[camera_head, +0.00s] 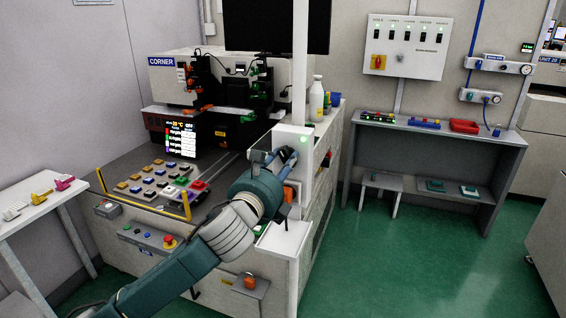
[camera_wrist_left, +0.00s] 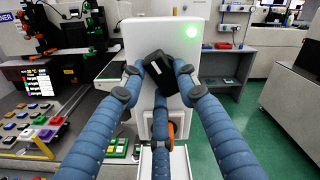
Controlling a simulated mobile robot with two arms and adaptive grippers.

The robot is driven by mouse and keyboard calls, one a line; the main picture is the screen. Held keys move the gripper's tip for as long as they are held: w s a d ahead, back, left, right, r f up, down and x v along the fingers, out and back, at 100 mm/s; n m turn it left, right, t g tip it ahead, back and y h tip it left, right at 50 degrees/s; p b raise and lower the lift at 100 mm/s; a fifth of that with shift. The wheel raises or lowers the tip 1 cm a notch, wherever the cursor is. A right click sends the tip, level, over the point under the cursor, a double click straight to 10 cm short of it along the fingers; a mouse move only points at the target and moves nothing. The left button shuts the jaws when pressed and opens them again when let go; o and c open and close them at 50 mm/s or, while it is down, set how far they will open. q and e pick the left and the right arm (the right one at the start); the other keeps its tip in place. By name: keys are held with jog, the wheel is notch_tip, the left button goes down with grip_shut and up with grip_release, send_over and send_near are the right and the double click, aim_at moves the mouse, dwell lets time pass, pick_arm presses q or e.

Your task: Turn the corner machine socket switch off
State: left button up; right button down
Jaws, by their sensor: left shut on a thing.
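The corner machine (camera_head: 215,75), labelled CORNER, stands at the back left in the head view. A white socket box (camera_head: 297,135) with a lit green light (camera_head: 303,140) is mounted on a post at the machine's right front; its face also fills the upper middle of the left wrist view (camera_wrist_left: 140,38). A dark, tilted switch knob (camera_wrist_left: 161,70) sits on that face. My left gripper (camera_head: 278,156) is at the box, its blue fingers (camera_wrist_left: 160,78) shut on the knob from both sides. In the head view the gripper hides the knob. My right gripper is not in view.
A button panel (camera_head: 158,187) lies in front of the machine. A grey side table (camera_head: 435,133) with coloured trays stands at the right, below a wall switch panel (camera_head: 409,45). The green floor between is clear.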

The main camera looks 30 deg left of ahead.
pick_arm(q)
jog(key=shift+d+n+p, duration=0.1)
jog(key=shift+n+p, duration=0.55)
jog(key=shift+n, duration=0.55)
jog(key=n+p, duration=0.1)
jog(key=n, duration=0.2)
jog(key=shift+d+n+p, duration=0.1)
jog(key=shift+n+p, duration=0.2)
jog(key=shift+p, duration=0.05)
jog(key=n+p, duration=0.1)
jog(key=n, duration=0.3)
jog(key=shift+w+d, duration=0.1)
jog(key=shift+n+p, duration=0.55)
jog(key=shift+n, duration=0.35)
jog(key=shift+f, duration=0.1)
jog(key=shift+d, duration=0.1)
